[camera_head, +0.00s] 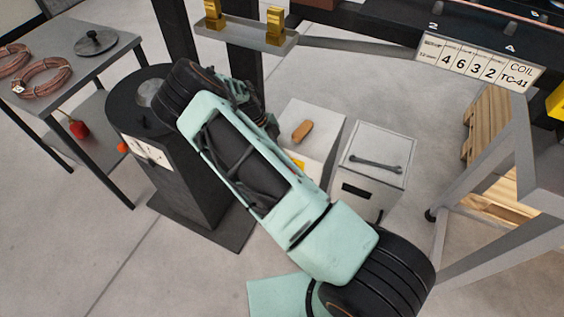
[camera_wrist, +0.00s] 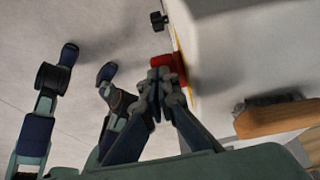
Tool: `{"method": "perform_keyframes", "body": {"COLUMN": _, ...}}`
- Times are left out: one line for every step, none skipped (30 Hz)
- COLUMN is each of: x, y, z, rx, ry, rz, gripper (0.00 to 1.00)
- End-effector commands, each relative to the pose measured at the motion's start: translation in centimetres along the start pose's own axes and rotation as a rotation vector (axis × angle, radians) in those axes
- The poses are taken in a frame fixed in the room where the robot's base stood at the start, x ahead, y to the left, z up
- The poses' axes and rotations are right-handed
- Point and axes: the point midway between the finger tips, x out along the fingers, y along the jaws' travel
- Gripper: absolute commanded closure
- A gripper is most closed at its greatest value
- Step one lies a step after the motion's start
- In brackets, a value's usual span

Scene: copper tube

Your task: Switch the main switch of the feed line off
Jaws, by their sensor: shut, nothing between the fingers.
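In the wrist view, a red piece (camera_wrist: 168,61), which looks like the main switch, sits on the side of a pale cabinet (camera_wrist: 235,45) beside a thin yellow edge. My gripper (camera_wrist: 162,74) is shut and empty, its tips right at the red piece. I cannot tell whether they touch it. The fingertips partly cover it, and its turned position cannot be read. In the head view my arm hides the gripper and the red piece.
A brush with a wooden back (camera_head: 303,131) lies on the white cabinet; it also shows in the wrist view (camera_wrist: 272,121). A lidded grey box (camera_head: 372,165) stands at right, a dark pedestal (camera_head: 185,185) at left. A black knob (camera_wrist: 158,20) protrudes beyond the red piece.

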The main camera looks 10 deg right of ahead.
Motion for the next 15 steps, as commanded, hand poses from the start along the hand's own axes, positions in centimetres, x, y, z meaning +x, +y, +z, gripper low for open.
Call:
{"method": "perform_keyframes", "body": {"x": 0.36, "y": 0.15, "z": 0.42, "rx": -0.001, "ry": -0.003, "rz": 0.0, "gripper": 1.0}}
{"method": "perform_keyframes", "body": {"x": 0.39, "y": 0.2, "z": 0.48, "rx": -0.001, "ry": -0.003, "rz": 0.0, "gripper": 1.0}}
{"method": "perform_keyframes", "body": {"x": 0.42, "y": 0.25, "z": 0.55, "rx": -0.001, "ry": -0.003, "rz": 0.0, "gripper": 1.0}}
{"method": "perform_keyframes", "body": {"x": 0.43, "y": 0.28, "z": 0.6, "rx": -0.001, "ry": -0.003, "rz": 0.001, "gripper": 1.0}}
{"method": "perform_keyframes", "body": {"x": 0.43, "y": 0.3, "z": 0.65, "rx": -0.001, "ry": -0.003, "rz": 0.001, "gripper": 1.0}}
{"method": "perform_keyframes", "body": {"x": 0.42, "y": 0.31, "z": 0.72, "rx": -0.001, "ry": -0.003, "rz": 0.001, "gripper": 1.0}}
{"method": "perform_keyframes", "body": {"x": 0.42, "y": 0.32, "z": 0.76, "rx": -0.001, "ry": -0.003, "rz": 0.001, "gripper": 1.0}}
{"method": "perform_keyframes", "body": {"x": 0.41, "y": 0.32, "z": 0.79, "rx": -0.001, "ry": -0.003, "rz": 0.001, "gripper": 1.0}}
{"method": "perform_keyframes", "body": {"x": 0.41, "y": 0.32, "z": 0.83, "rx": -0.002, "ry": -0.003, "rz": 0.001, "gripper": 1.0}}
{"method": "perform_keyframes", "body": {"x": 0.41, "y": 0.32, "z": 0.86, "rx": -0.002, "ry": -0.003, "rz": 0.001, "gripper": 1.0}}
{"method": "perform_keyframes", "body": {"x": 0.41, "y": 0.32, "z": 0.88, "rx": -0.002, "ry": -0.003, "rz": 0.001, "gripper": 1.0}}
{"method": "perform_keyframes", "body": {"x": 0.4, "y": 0.32, "z": 0.91, "rx": -0.002, "ry": -0.003, "rz": 0.001, "gripper": 1.0}}
{"method": "perform_keyframes", "body": {"x": 0.4, "y": 0.32, "z": 0.93, "rx": -0.002, "ry": -0.003, "rz": 0.001, "gripper": 1.0}}
{"method": "perform_keyframes", "body": {"x": 0.4, "y": 0.32, "z": 0.94, "rx": -0.002, "ry": -0.003, "rz": 0.001, "gripper": 1.0}}
{"method": "perform_keyframes", "body": {"x": 0.39, "y": 0.32, "z": 0.95, "rx": -0.002, "ry": -0.003, "rz": 0.001, "gripper": 1.0}}
